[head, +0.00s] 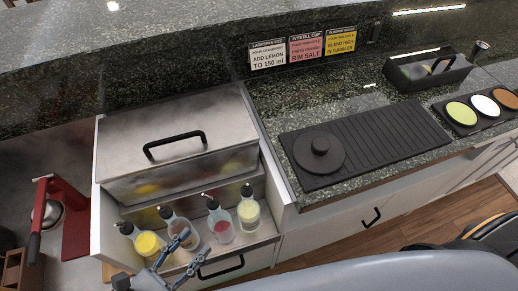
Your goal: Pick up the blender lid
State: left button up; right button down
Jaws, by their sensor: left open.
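The blender lid (319,151) appears to be the dark round disc with a raised knob. It lies flat on the left end of a black ribbed mat (392,138) on the stone counter. My left gripper (196,244) is at the lower left, in front of the bottles and well to the left of and below the lid. Its two fingers are apart, with nothing visibly held between them. My right gripper is not in view.
Several pour bottles (222,226) stand in the steel well beside my left gripper. A steel cover (176,139) with a black handle is above them. A black caddy (427,75) and a tray of coloured rounds (477,112) sit at the right. Bare counter surrounds the mat.

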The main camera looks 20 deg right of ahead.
aim_at(316, 152)
jog(key=z, duration=1)
jog(key=k+l, duration=0.05)
